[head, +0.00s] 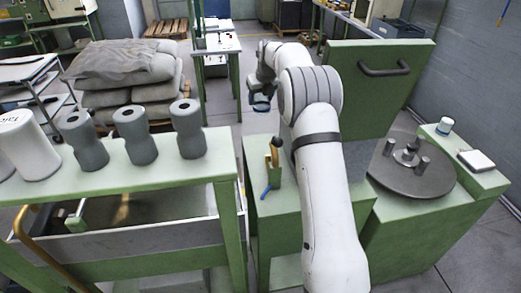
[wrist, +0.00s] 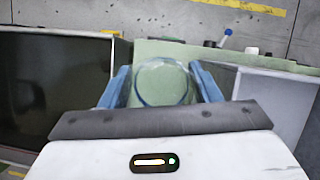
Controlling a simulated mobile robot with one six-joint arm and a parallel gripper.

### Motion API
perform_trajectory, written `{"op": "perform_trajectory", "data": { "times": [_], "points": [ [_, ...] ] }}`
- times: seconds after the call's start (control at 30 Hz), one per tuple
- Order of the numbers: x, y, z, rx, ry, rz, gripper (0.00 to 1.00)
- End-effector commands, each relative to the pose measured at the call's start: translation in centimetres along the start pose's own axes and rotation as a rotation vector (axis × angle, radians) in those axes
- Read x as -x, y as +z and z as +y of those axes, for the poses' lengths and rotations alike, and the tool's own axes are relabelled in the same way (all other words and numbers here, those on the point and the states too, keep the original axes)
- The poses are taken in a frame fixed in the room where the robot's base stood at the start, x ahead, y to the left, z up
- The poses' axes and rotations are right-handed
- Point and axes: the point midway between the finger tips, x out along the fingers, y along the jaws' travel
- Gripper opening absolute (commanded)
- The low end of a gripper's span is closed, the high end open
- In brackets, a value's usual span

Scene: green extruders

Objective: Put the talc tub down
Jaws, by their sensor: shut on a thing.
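My gripper (head: 261,104) is raised at the end of my arm, left of the green machine, above a narrow green block. In the wrist view, the blue fingers of my gripper (wrist: 162,88) are shut on the sides of a round tub (wrist: 162,82), the talc tub. Its top looks pale green with a dark blue rim. A green surface (wrist: 170,48) lies below and beyond it; the gap between them cannot be judged. In the head view the held tub is small and mostly hidden by the gripper.
A round dark plate (head: 412,188) carries posts. Grey spools (head: 135,134) line the green rack at left. A blue-handled lever (head: 266,191) stands near my arm.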

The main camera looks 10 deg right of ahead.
Motion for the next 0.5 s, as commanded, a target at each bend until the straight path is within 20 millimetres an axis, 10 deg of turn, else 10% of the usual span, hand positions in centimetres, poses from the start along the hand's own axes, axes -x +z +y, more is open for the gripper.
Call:
{"op": "perform_trajectory", "data": {
  "times": [0.5],
  "points": [
    [-9.3, -3.9, 0.1, 0.000, 0.001, 0.002, 0.34]
  ]
}}
